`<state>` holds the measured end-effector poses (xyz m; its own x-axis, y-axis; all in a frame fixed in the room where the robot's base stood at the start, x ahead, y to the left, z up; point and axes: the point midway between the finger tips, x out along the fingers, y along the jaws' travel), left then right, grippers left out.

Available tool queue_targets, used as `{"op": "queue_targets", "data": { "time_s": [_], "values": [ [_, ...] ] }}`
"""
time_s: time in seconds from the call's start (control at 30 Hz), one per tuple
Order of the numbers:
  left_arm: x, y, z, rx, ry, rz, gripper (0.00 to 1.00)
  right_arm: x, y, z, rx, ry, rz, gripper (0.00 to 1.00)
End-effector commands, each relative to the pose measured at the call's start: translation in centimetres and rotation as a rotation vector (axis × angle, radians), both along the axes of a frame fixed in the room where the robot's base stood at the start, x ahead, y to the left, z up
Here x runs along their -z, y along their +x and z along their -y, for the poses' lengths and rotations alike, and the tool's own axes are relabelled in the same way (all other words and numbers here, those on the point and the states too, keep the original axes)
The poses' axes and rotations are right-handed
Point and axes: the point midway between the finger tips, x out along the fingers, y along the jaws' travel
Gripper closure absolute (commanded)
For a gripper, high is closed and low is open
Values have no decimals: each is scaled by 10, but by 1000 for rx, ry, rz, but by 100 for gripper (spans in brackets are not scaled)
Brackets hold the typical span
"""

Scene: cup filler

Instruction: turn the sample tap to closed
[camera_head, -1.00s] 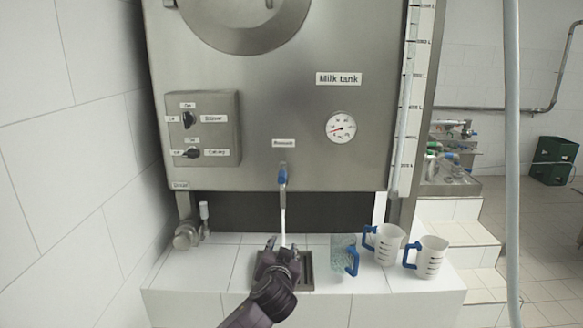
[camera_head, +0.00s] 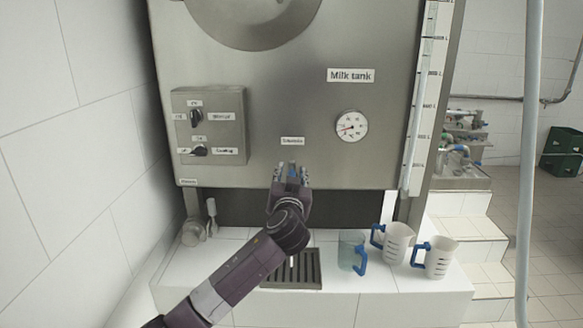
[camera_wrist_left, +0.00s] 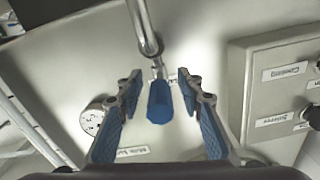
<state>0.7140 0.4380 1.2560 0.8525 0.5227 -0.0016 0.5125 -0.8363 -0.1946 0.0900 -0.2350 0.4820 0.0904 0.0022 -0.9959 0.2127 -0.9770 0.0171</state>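The sample tap's blue handle (camera_wrist_left: 159,103) shows in the left wrist view, below a metal pipe (camera_wrist_left: 146,30). In the head view a bit of the blue handle (camera_head: 291,167) shows on the tank front under a small label. My left gripper (camera_head: 291,173) is at the tap, and in the left wrist view my open fingers (camera_wrist_left: 158,98) stand either side of the handle, with gaps on both sides. The tap's spout is hidden behind my gripper in the head view. A short white streak shows below my arm, above the drain grate. My right gripper is not in view.
The milk tank (camera_head: 260,90) carries a switch box (camera_head: 225,130) on the left and a dial (camera_head: 351,127) on the right. A drain grate (camera_head: 305,275) lies below. A clear jug (camera_head: 347,252) and two white jugs (camera_head: 396,243) (camera_head: 440,259) stand right of it.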

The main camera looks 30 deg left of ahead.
Motion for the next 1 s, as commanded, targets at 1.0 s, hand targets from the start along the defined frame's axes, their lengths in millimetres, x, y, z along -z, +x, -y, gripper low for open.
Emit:
{"op": "queue_targets", "data": {
  "time_s": [1.0],
  "values": [
    [0,8,-5,0,0,0,100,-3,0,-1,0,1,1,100]
  ]
}}
